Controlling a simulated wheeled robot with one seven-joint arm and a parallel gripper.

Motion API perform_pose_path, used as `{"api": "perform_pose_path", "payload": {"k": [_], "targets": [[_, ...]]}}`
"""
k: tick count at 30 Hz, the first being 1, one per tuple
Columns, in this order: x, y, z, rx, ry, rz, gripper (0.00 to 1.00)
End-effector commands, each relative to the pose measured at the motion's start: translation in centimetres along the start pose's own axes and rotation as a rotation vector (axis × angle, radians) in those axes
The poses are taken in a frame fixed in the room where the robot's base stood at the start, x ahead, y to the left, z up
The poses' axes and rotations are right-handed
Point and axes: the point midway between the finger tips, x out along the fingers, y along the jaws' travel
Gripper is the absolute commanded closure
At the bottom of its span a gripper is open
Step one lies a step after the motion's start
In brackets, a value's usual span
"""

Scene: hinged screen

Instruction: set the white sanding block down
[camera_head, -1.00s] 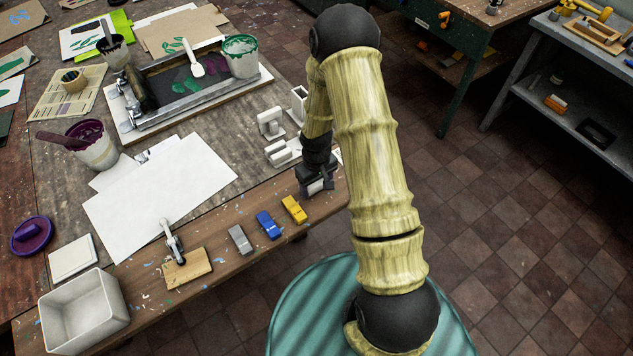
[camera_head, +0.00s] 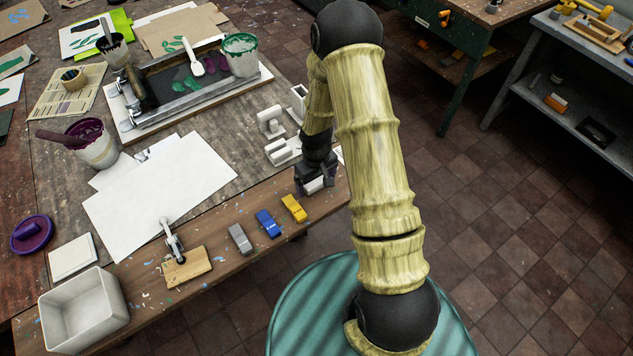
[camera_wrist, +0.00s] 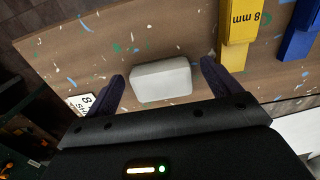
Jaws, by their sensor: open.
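The white sanding block (camera_head: 314,186) is on the brown wooden strip along the table's front edge, near its right end. In the wrist view the white block (camera_wrist: 161,81) appears to lie flat on the paint-flecked wood, between my two dark fingers. My gripper (camera_wrist: 162,70) is open, with a gap showing on each side of the block. In the head view my gripper (camera_head: 315,176) is right over the block and partly hides it.
A yellow block (camera_head: 293,208) marked 8 mm, a blue block (camera_head: 268,223) and a grey one (camera_head: 239,238) stand in a row to the left. White fixtures (camera_head: 282,151) stand just behind my gripper. The table edge and floor are close by.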

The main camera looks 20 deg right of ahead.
Motion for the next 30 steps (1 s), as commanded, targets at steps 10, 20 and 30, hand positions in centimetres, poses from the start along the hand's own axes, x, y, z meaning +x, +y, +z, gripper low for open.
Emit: {"api": "perform_pose_path", "payload": {"k": [10, 20, 30], "targets": [[-5.0, 0.1, -0.1, 0.001, 0.006, 0.002, 0.11], [-10.1, 0.1, -0.1, 0.002, 0.005, 0.002, 0.11], [-11.3, 0.0, 0.0, 0.0, 0.001, 0.0, 0.11]]}}
